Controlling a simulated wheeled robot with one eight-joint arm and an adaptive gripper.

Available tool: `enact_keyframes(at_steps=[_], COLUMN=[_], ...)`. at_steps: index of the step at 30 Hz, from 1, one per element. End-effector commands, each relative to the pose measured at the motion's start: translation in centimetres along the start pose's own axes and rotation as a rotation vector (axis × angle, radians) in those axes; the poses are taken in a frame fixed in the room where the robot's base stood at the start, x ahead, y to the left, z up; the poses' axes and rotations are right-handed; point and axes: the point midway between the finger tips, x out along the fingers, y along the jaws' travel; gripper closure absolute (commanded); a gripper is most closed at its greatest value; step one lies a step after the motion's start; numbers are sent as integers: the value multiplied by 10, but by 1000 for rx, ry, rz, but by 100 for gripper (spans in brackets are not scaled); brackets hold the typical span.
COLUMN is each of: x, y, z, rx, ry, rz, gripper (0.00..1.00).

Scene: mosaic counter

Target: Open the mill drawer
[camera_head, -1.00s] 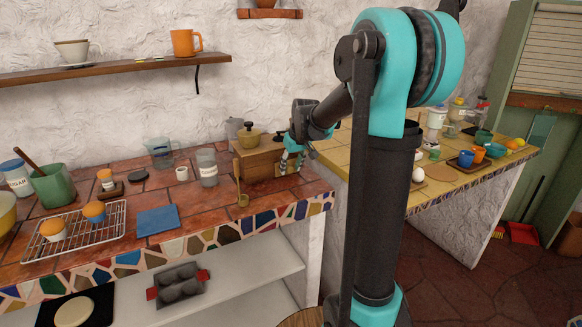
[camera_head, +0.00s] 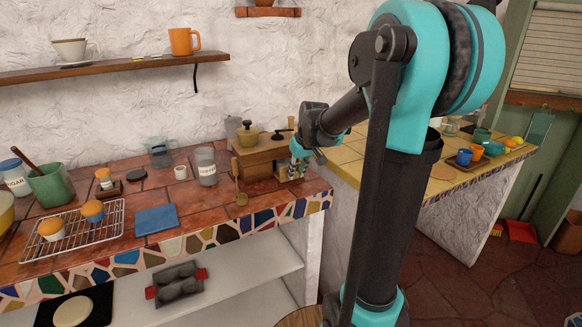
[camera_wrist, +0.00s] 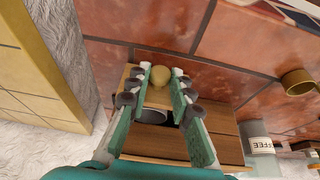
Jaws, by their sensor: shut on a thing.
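The mill is a wooden box (camera_head: 255,156) near the right end of the tiled counter, with a crank (camera_head: 285,131) on top. Its body (camera_wrist: 165,146) fills the lower middle of the wrist view. The mill drawer (camera_head: 284,175) stands out from the front of the box; in the wrist view a dark opening shows behind its front panel (camera_wrist: 156,97). My gripper (camera_head: 297,172) is at the drawer front. In the wrist view its fingers are shut on the round drawer knob (camera_wrist: 160,73), one on each side.
A yellow-tiled counter (camera_head: 345,160) lies to the right. Counter tiles in front of the drawer are clear.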

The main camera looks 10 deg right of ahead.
Motion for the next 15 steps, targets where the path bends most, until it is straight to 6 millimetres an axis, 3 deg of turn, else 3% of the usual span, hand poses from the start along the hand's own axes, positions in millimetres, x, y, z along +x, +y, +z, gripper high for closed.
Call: enact_keyframes(at_steps=[6, 15], x=[-14, -18], y=[1, 0], z=[33, 42], rx=[3, 0], ry=[2, 3], rz=[1, 1], gripper=[100, 100])
